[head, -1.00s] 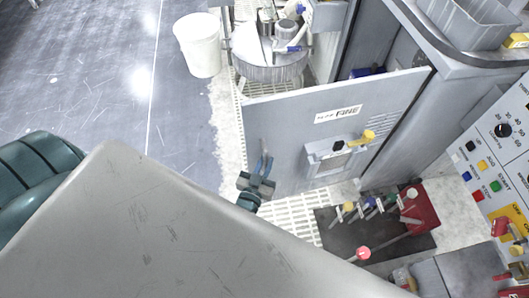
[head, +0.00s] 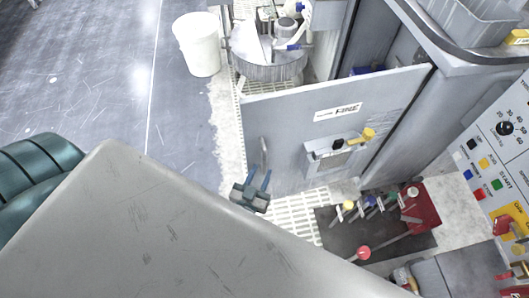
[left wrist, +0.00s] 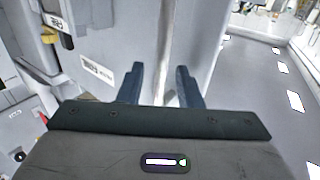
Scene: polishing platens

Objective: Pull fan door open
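The fan door (head: 290,130) is a grey panel standing swung out from its cabinet, with a label that seems to read "FINE". Its upright bar handle (head: 264,152) is near the door's free left edge. My left gripper (head: 259,175) is just below the handle, fingers apart and pointing at the door. In the left wrist view, the handle (left wrist: 164,45) shows beyond and between the two open fingers, and nothing is clamped. The door (left wrist: 120,25) fills the background there. My right gripper is not in view.
A yellow-handled latch (head: 367,135) sticks out of the door. A white bucket (head: 197,45) and a round platen machine (head: 270,65) stand behind. A red tool rack (head: 424,208) and a control panel (head: 500,150) are at right. The floor at left is clear.

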